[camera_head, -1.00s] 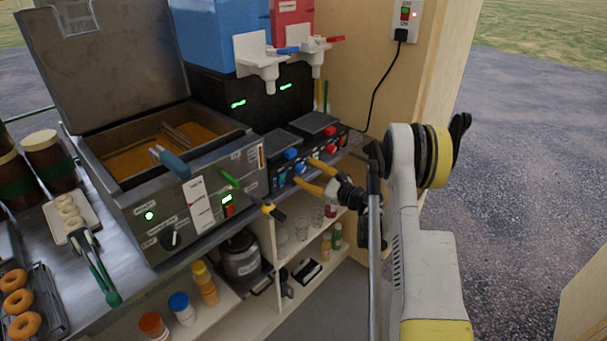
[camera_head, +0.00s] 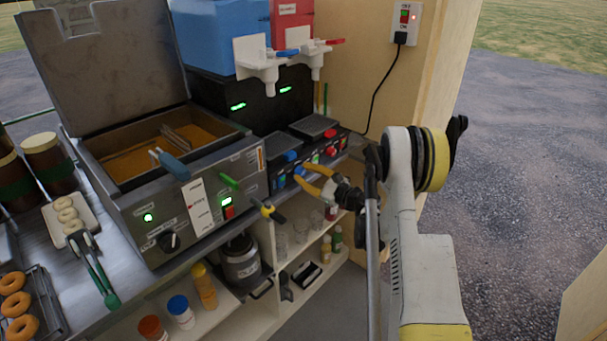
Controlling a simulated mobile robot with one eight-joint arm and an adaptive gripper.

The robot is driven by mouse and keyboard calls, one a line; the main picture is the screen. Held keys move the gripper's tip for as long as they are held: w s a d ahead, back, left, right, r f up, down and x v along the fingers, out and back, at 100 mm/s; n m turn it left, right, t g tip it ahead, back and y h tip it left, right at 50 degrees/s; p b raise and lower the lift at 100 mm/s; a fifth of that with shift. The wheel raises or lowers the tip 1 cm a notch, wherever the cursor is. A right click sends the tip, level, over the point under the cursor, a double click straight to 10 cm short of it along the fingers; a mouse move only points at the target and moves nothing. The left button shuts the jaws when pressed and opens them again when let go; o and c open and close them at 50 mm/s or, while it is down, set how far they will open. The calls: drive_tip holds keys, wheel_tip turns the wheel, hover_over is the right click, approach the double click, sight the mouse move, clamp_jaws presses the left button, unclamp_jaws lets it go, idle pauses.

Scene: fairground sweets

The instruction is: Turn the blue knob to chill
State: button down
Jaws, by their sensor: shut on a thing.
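The slush machine's control front (camera_head: 285,180) is dark, with blue and red controls. A blue knob (camera_head: 299,171) sits low on this front, left of the red ones, and another blue part (camera_head: 290,155) shows above it. My gripper (camera_head: 302,173), with yellow-orange fingers, reaches in from the right. Its fingertips are at the lower blue knob, one above and one below, shut on it. The fingers hide part of the knob, and its pointer and markings are too small to read.
A fryer (camera_head: 190,205) with an open lid stands left of the controls. Above are blue (camera_head: 215,35) and red (camera_head: 292,20) tanks with white taps. A shelf (camera_head: 290,250) with jars and bottles is below. A wall switch (camera_head: 404,22) with a black cable is at upper right.

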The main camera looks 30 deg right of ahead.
drive_tip(key=shift+n, duration=0.3)
drive_tip(key=n+b, duration=0.2)
drive_tip(key=n, duration=0.3)
drive_tip(key=shift+f, duration=0.1)
drive_tip(key=n, duration=0.5)
drive_tip(key=shift+n, duration=0.4)
drive_tip(key=c, duration=1.1)
unclamp_jaws()
drive_tip(key=shift+o, duration=0.2)
drive_tip(key=v, duration=0.8)
